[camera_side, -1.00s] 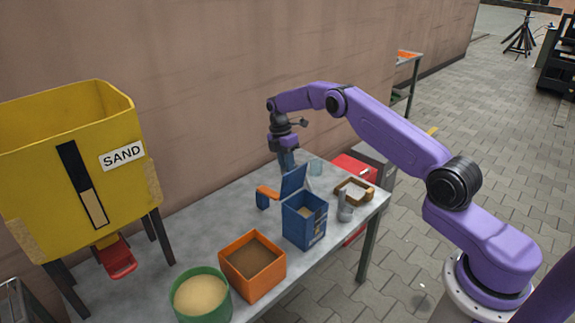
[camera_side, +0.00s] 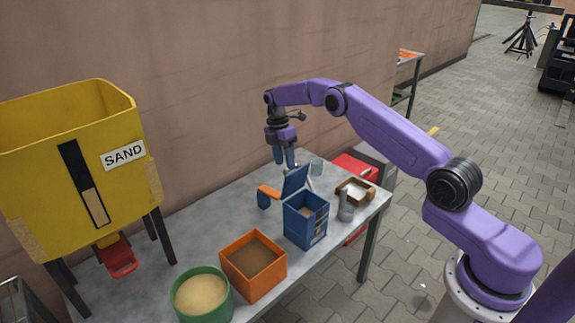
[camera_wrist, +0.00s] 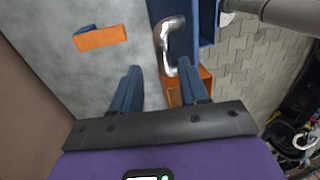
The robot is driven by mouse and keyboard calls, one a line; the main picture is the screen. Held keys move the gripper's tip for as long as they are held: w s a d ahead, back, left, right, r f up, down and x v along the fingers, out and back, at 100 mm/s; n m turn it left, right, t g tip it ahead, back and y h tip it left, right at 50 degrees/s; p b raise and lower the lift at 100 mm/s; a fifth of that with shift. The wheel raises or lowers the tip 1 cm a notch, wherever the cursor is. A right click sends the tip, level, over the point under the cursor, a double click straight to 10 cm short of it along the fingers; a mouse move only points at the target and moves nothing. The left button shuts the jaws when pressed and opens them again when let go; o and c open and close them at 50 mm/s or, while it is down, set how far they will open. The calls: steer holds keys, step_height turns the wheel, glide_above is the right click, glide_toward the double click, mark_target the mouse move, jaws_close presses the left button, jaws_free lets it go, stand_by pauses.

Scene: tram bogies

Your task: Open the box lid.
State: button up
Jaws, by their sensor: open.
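The blue box (camera_side: 305,225) stands on the grey table with its lid (camera_side: 295,181) raised, tilted up at the back edge. Sandy contents show inside. In the wrist view the box (camera_wrist: 207,20) is at the top, with a curved silver handle (camera_wrist: 167,45) beside its blue panel. My gripper (camera_side: 284,157) is open and empty, just above and behind the raised lid. In the wrist view its two blue fingers (camera_wrist: 162,88) are spread apart, with the lower end of the handle close to the right finger. I cannot tell whether they touch.
An orange bin (camera_side: 253,265) and a green tub of sand (camera_side: 201,297) stand in front-left of the box. A blue-and-orange tool (camera_side: 267,194) lies left. A yellow sand hopper (camera_side: 80,170) is far left.

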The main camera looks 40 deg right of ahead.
steer(key=shift+d+v, duration=0.2)
steer(key=shift+v, duration=0.95)
steer(key=shift+d+v, duration=0.15)
steer(key=shift+v, duration=1.05)
steer(key=s+a+r+m+t, duration=0.1)
steer(key=s+a+r, duration=0.25)
steer(key=a, duration=0.35)
steer(key=s+a+r, duration=0.3)
steer(key=a+r, duration=0.2)
steer(key=a, duration=0.2)
steer(key=s+a+r+m, duration=0.1)
steer(key=s+a+r, duration=0.1)
steer(key=s+a, duration=0.3)
steer(key=s+a+r+m, duration=0.1)
steer(key=s+a+r, duration=0.1)
steer(key=s, duration=0.4)
steer(key=s+r+m+t, duration=0.1)
steer(key=s, duration=1.4)
steer(key=s+d+f, duration=0.1)
steer(key=s+d, duration=0.2)
steer(key=s, duration=0.4)
steer(key=s+d+f+m, duration=0.1)
steer(key=s+d, duration=0.2)
steer(key=s, duration=0.5)
steer(key=shift+f+t, duration=0.3)
steer(key=shift+f, duration=0.05)
